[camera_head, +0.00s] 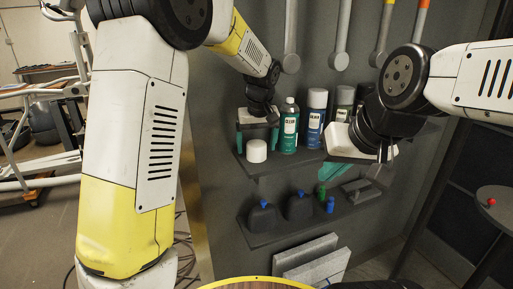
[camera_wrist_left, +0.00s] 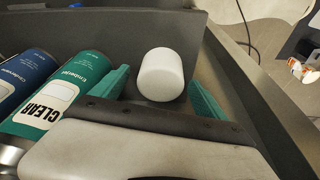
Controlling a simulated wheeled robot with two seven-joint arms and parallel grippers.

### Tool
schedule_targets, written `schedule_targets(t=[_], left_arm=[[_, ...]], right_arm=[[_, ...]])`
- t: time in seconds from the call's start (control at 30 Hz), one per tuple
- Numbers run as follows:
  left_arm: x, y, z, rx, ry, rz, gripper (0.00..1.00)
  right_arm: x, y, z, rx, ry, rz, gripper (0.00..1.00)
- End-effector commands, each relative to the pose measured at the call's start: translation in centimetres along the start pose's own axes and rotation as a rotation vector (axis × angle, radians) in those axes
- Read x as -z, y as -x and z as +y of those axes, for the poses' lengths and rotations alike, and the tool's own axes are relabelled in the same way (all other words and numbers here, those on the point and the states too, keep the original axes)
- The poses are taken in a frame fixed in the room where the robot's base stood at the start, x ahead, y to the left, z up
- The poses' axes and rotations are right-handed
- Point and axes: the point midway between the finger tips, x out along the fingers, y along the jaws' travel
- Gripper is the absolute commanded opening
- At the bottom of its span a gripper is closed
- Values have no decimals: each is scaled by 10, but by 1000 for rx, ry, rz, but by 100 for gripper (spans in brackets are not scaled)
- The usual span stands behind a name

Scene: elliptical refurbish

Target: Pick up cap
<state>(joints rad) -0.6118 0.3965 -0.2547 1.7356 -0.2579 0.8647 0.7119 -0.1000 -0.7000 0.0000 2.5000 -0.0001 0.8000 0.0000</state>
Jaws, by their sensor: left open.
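The white cap (camera_head: 257,151) stands on the left end of the upper shelf, and it also shows in the left wrist view (camera_wrist_left: 160,75). My left gripper (camera_head: 258,133) is above the cap, with its palm over the shelf. In the left wrist view my left gripper's teal fingers (camera_wrist_left: 158,94) are spread apart, one on each side of the cap, with gaps showing. The cap is not held. My right gripper (camera_head: 352,170) hangs at the right part of the shelves; its jaws are partly hidden, so I cannot tell their state.
A green spray can (camera_head: 289,130) and a blue spray can (camera_head: 315,120) stand to the right of the cap. The green can is close to one left finger. The lower shelf (camera_head: 300,225) bears black bottles and small items. Tools hang on the wall above.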

Motion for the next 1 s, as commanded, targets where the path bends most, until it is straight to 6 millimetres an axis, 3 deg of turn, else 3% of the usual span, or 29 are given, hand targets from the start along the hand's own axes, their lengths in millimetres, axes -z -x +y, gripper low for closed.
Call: schedule_targets(t=[0.13,0.17,0.43,0.77,1.0], left_arm=[[0,0,0,0,0,0,84],[0,0,0,0,0,0,80],[0,0,0,0,0,0,27],[1,3,0,-1,0,1,25],[8,27,0,-2,1,2,25]], right_arm=[[0,0,0,0,0,0,0],[0,0,0,0,0,0,0],[0,0,0,0,0,0,0],[0,0,0,0,0,0,0],[0,0,0,0,0,0,0]])
